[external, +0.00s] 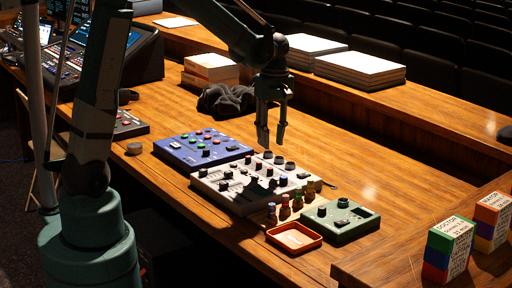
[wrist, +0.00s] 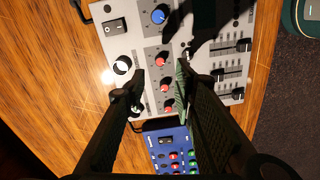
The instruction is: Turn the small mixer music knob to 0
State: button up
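A light grey mixer (external: 235,199) with knobs and faders lies on the wooden desk. In the wrist view the same mixer (wrist: 120,45) shows a column with a blue knob (wrist: 158,16) and red knobs, such as one red knob (wrist: 162,62). A black knob with a white cap (wrist: 122,65) sits to their left. Labels are too small to read, so I cannot tell which knob is the music knob. My gripper (external: 271,144) points down above the far side of this mixer. In the wrist view its fingers (wrist: 160,90) are apart, with nothing held between them.
A blue mixer (external: 185,152) lies beside the grey one. A green box (external: 342,224), a red tray (external: 294,237) and several small bottles (external: 284,207) stand at its near right. A dark cable heap (external: 227,101) and paper stacks (external: 360,68) lie behind.

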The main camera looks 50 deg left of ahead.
jog(key=shift+r, duration=1.35)
jog(key=s+d+r+m+t, duration=0.35)
jog(key=s+r+m, duration=0.45)
jog(key=s, duration=0.4)
jog(key=s+d+r+m+t, duration=0.1)
jog(key=s+m+t, duration=0.1)
jog(key=s+m, duration=0.2)
jog(key=s+d+m+t, duration=0.2)
jog(key=s+m, duration=0.1)
jog(key=s, duration=0.7)
jog(key=shift+d+r+m, duration=0.25)
jog(key=shift+r+m, duration=0.1)
jog(key=shift+m, duration=0.05)
jog(key=shift+s, duration=0.1)
notch_tip(320, 180, down, 11)
jog(key=b, duration=1.1)
